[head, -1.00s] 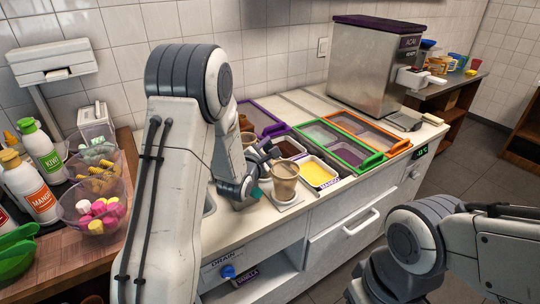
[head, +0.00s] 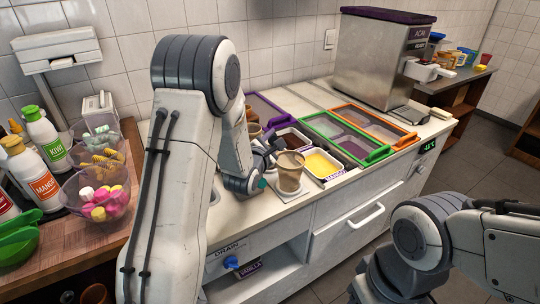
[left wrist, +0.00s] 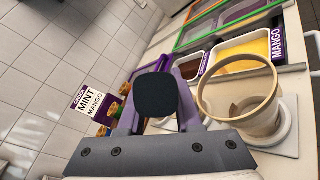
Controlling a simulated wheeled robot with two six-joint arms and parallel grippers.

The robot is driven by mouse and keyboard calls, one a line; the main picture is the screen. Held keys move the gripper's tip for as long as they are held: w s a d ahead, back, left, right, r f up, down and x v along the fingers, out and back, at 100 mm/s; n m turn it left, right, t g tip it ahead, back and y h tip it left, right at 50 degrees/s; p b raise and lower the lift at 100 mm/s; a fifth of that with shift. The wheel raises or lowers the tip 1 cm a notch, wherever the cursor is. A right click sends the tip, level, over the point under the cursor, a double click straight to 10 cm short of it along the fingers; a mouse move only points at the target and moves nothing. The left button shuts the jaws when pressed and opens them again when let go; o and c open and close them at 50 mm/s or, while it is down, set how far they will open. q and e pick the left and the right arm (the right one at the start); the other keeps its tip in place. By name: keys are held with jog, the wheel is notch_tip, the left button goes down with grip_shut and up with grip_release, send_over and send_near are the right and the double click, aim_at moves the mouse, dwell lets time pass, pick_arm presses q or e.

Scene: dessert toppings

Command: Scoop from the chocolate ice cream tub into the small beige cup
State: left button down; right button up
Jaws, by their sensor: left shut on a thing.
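The small beige cup (head: 289,178) stands upright on a white square pad at the counter's front edge. In the left wrist view the cup (left wrist: 262,122) is at the right, its open rim facing me, with brownish patches inside. The chocolate ice cream tub (head: 291,139) is just behind the cup; a dark brown strip of it (left wrist: 188,68) shows in the left wrist view. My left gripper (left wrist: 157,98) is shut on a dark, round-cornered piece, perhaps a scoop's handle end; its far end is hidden. In the head view this gripper (head: 268,155) is left of the cup.
The yellow mango tub (head: 322,165) adjoins the cup's right side. Green-framed (head: 345,140) and orange-framed (head: 372,125) lids lie further right. Topping bowls (head: 97,194) and sauce bottles (head: 40,175) stand at left. My right arm is low at right.

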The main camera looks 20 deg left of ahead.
pick_arm(q)
jog(key=shift+r, duration=0.15)
notch_tip(320, 180, up, 6)
jog(key=p, duration=0.4)
jog(key=shift+r+p, duration=0.1)
jog(key=shift+p, duration=0.3)
notch_tip(320, 180, up, 3)
jog(key=m+g+p, duration=0.2)
jog(key=m+p, duration=0.2)
jog(key=p, duration=0.1)
jog(key=m+g+h+p, duration=0.1)
jog(key=m+g+p, duration=0.1)
jog(key=m+p, duration=0.2)
jog(key=m+g+h+p, duration=0.1)
jog(key=m+p, duration=0.4)
jog(key=p, duration=0.1)
jog(key=shift+r+g+p, duration=0.1)
jog(key=shift+g+p, duration=0.2)
jog(key=shift+g, duration=0.1)
jog(key=shift+m+p, duration=0.35)
jog(key=shift+m, duration=0.15)
jog(key=shift+f+g, duration=0.2)
jog(key=shift+g, duration=0.1)
jog(key=shift+f, duration=0.15)
